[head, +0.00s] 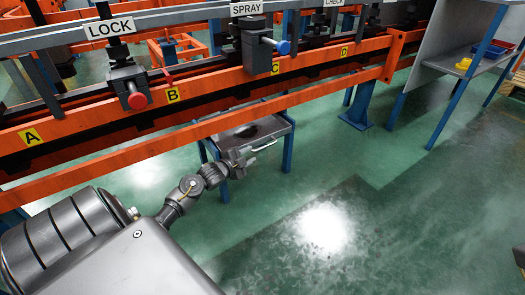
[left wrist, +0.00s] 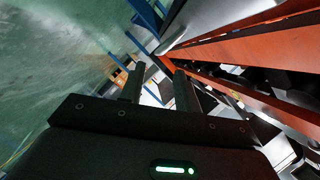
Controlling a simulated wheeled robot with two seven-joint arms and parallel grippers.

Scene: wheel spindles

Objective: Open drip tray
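The drip tray (head: 250,133) is a grey metal tray on a blue-legged stand under the orange rail, at the middle of the head view. A pale bar-shaped handle (head: 268,146) shows along its front. My left gripper (head: 249,158) is just in front of the tray, close to the handle's left end; I cannot tell whether it touches. In the left wrist view the two fingers of my left gripper (left wrist: 158,80) stand apart with a gap between them, and nothing is clearly held. My right gripper is not in view.
Orange rails with stations labelled LOCK (head: 110,27) and SPRAY (head: 246,9) run above the tray. A blue post (head: 358,106) stands to the right. The green floor in front is clear.

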